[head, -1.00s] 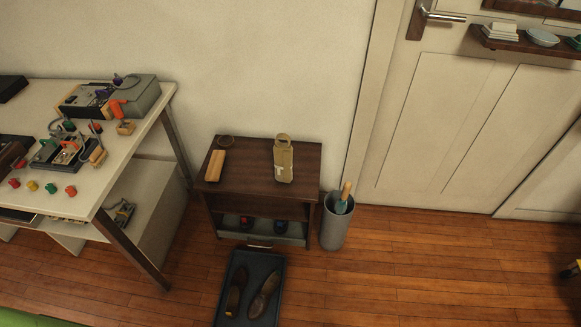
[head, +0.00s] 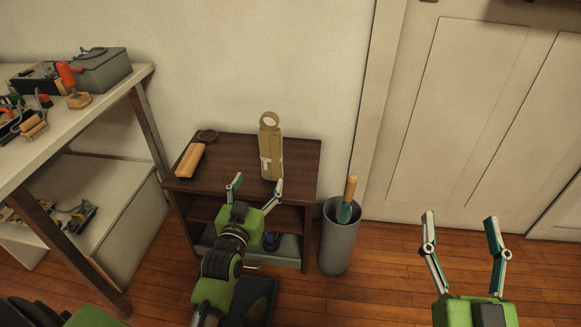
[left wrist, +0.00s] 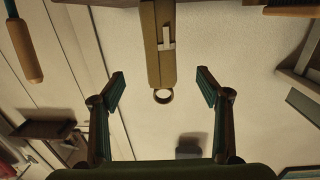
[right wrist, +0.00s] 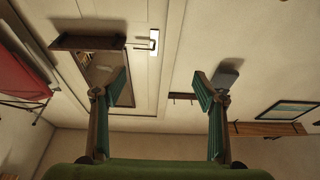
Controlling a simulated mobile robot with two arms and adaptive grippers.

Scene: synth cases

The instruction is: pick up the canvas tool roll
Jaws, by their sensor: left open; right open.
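The canvas tool roll (head: 270,158) is a tan, narrow upright bundle with a ring-like loop at its top and a pale tag on its front. It stands on the top of the dark wooden cabinet (head: 228,158). My left gripper (head: 256,187) is open and empty, just in front of the roll at the cabinet's front edge. In the left wrist view the roll (left wrist: 160,45) hangs in from the top, centred, with its loop between the spread fingers and no finger seen touching it. My right gripper (head: 460,218) is open and empty, out in front of the door.
A grey bin (head: 339,245) with a wooden-handled tool stands right of the cabinet. A cluttered workbench (head: 70,135) is at left. The wall is behind.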

